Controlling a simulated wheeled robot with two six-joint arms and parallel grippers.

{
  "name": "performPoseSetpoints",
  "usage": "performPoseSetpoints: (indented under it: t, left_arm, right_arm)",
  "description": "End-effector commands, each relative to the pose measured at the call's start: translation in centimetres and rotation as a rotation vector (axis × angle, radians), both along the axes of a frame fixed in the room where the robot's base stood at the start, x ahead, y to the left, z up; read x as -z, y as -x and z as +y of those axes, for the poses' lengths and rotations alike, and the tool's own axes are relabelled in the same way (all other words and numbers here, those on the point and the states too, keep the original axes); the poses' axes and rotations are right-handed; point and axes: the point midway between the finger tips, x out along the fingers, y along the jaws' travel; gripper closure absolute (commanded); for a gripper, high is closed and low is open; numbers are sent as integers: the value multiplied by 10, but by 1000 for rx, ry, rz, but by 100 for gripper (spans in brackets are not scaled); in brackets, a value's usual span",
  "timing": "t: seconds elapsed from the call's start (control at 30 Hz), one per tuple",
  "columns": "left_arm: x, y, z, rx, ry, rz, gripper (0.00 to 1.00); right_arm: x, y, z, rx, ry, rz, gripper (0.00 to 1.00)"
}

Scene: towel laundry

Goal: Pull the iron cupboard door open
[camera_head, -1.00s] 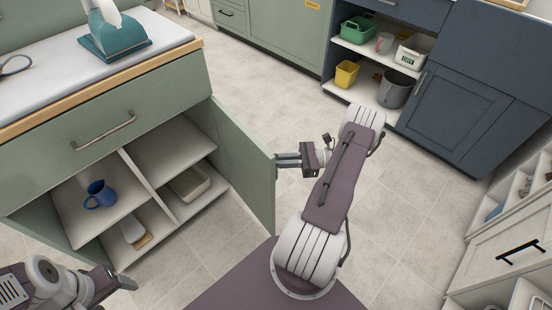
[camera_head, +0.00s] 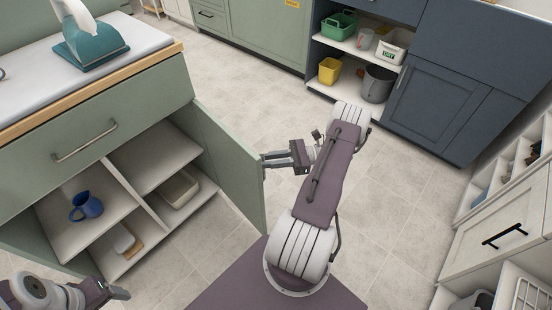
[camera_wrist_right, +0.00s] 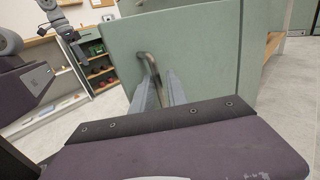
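The green cupboard's door (camera_head: 228,160) stands swung open, its compartments exposed. In the right wrist view, the door (camera_wrist_right: 205,50) fills the middle, with a curved metal handle (camera_wrist_right: 149,66) on its face. My right gripper (camera_head: 268,160) is at the free edge of the door. In the wrist view, its two fingers (camera_wrist_right: 160,93) are on either side of the handle and appear closed on it. The head view hides the handle. My left gripper (camera_head: 118,292) is low at the left, away from the door; its finger gap is unclear.
A teal-and-white appliance (camera_head: 92,48) stands on top. A dark blue cabinet (camera_head: 432,100) and white drawers (camera_head: 490,240) lie to the right. Tiled floor is clear between.

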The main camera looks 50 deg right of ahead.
Motion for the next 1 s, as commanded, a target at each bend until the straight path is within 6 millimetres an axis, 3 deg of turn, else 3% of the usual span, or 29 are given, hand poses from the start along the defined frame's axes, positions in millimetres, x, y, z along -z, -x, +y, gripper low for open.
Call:
performPoseSetpoints:
  t: [0.4, 1.0]
  left_arm:
    - [-7, 0, 0, 0, 0, 0, 33]
    - [-7, 0, 0, 0, 0, 0, 33]
  right_arm:
    - [0, 44, -58, 1, 1, 0, 81]
    - [0, 49, -63, 0, -1, 1, 81]
